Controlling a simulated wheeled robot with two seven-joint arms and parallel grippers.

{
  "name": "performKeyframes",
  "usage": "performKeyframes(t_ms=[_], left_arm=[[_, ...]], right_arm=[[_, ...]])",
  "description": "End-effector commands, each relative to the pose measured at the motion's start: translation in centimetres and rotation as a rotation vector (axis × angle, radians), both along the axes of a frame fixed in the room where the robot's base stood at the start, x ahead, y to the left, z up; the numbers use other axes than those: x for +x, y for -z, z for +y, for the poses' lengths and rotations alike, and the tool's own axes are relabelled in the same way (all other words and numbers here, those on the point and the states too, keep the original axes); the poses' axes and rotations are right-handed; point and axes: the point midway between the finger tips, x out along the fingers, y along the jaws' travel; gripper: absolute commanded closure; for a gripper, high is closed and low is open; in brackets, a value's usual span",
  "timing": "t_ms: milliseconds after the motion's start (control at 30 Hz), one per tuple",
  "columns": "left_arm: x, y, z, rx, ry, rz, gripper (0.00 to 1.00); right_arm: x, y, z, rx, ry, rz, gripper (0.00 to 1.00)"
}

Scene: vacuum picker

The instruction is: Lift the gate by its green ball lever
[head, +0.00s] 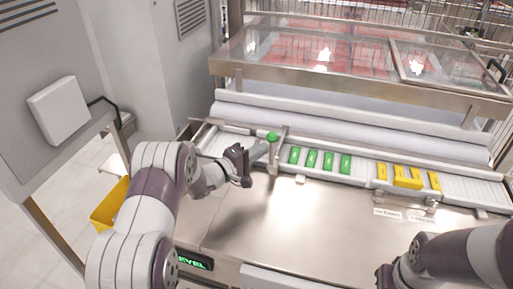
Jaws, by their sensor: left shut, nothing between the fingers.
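The green ball lever (272,137) stands at the left end of the machine's front conveyor strip, beside a metal bracket that looks like the gate (279,150). My left gripper (262,150) is shut and empty just left of and below the green ball. Whether its fingertips touch the lever or the gate cannot be told from this view. My right arm shows at the lower right, and its fingers are not clearly visible.
Several green pieces (311,158) and several yellow pieces (408,179) lie in the strip to the right. A steel worktop (300,225) is clear in front. A yellow bin (109,205) stands at the left. A glass-topped frame (350,62) spans the back.

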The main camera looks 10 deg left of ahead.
Motion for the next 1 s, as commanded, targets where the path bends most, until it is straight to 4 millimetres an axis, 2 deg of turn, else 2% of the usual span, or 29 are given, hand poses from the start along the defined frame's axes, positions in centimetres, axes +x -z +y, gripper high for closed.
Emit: performKeyframes(t_ms=[33, 200, 500, 700, 1000], left_arm=[[0.0, -0.8, -0.3, 0.028, 0.002, -0.002, 1.00], [-0.1, -1.3, -1.5, 0.175, 0.003, -0.005, 1.00], [-0.1, -1.2, -3.9, 0.460, 0.002, -0.016, 1.00], [-0.2, -0.7, -5.6, 0.651, 0.003, -0.022, 1.00], [-0.3, 0.4, -7.6, 0.910, 0.002, -0.031, 1.00]], right_arm=[[0.0, -1.0, 0.0, 0.000, 0.000, 0.000, 1.00], [0.0, -3.2, 0.0, 0.000, 0.000, 0.000, 1.00], [0.0, -5.6, 0.0, 0.000, 0.000, 0.000, 1.00], [0.0, -6.2, 0.0, 0.000, 0.000, 0.000, 1.00], [0.0, -5.8, 0.0, 0.000, 0.000, 0.000, 1.00]])
